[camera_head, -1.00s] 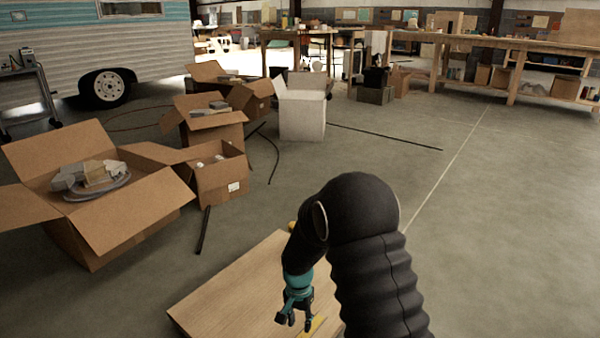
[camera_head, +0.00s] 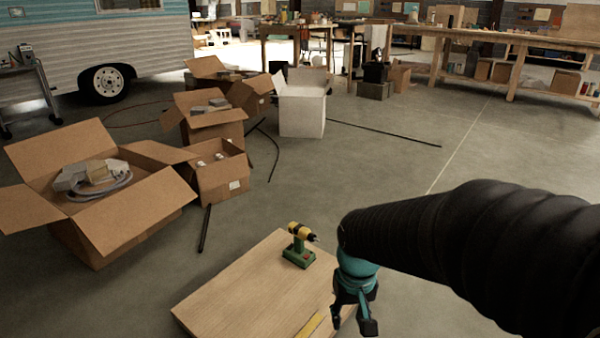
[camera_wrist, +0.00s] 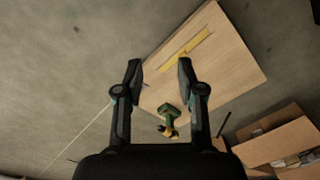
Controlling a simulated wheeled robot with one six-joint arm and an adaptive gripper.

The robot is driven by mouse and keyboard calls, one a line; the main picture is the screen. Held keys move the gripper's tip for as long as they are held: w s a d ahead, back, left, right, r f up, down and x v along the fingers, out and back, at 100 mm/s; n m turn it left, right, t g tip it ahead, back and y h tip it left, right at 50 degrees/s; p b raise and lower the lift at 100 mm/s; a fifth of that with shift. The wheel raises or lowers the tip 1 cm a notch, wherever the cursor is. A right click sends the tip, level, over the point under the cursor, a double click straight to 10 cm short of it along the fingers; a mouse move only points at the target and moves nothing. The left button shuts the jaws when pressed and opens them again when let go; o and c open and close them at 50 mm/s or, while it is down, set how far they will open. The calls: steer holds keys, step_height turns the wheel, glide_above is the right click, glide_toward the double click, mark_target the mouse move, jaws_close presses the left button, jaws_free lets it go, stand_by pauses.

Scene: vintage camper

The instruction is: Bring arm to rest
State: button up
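My gripper (camera_head: 352,318) hangs at the end of my black-sleeved arm, over the right edge of the wooden tabletop in the head view. In the wrist view my gripper (camera_wrist: 158,75) has its two fingers apart with nothing held between them. A yellow and green drill (camera_head: 299,246) stands on the wooden tabletop (camera_head: 235,290), to the left of my gripper and apart from it. The drill (camera_wrist: 168,118) also shows in the wrist view, beyond the fingers and well below them.
A yellow strip (camera_head: 311,326) lies on the tabletop. Open cardboard boxes (camera_head: 130,220) stand on the floor at the left, with a white box (camera_head: 302,115) farther back. A black rod (camera_head: 205,228) lies near the boxes. The floor right of the tabletop is mostly clear.

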steer(key=s+d+r+t+p, duration=0.2)
steer(key=s+r, duration=0.3)
steer(key=r, duration=0.4)
steer(key=s+d+r+m+t+p, duration=0.1)
steer(key=s+d+r+t+p, duration=0.2)
steer(key=r, duration=0.6)
steer(key=shift+s+d+p, duration=0.3)
steer(key=shift+s+d, duration=0.2)
steer(key=shift+s, duration=0.45)
